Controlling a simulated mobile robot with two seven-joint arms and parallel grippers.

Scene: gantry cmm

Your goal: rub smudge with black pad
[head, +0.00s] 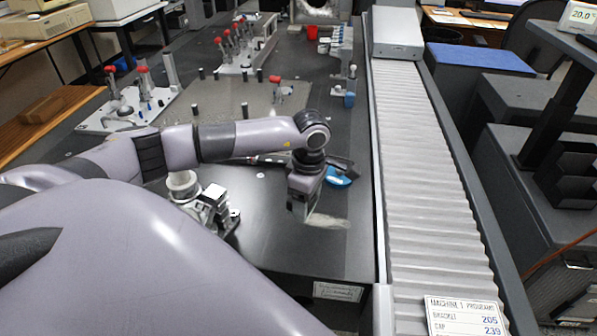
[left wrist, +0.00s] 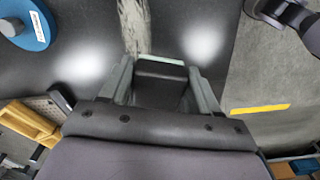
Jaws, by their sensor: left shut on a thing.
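The smudge (head: 328,221) is a pale, streaky patch on the dark table plate, close to the bellows on its right. In the left wrist view the smudge (left wrist: 134,24) runs up from the pad's front edge. My left gripper (head: 303,198) points down just left of the smudge in the head view. Its two fingers are shut on the black pad (left wrist: 160,84), a dark block with a pale strip along its front edge. I cannot tell whether the pad touches the plate. My right gripper is in neither view.
A blue round item (head: 339,181) lies just behind the gripper; it also shows in the left wrist view (left wrist: 29,28). A ribbed grey bellows (head: 425,170) borders the plate on the right. Fixtures with red knobs (head: 232,45) stand farther back. A white label (head: 338,291) is on the front edge.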

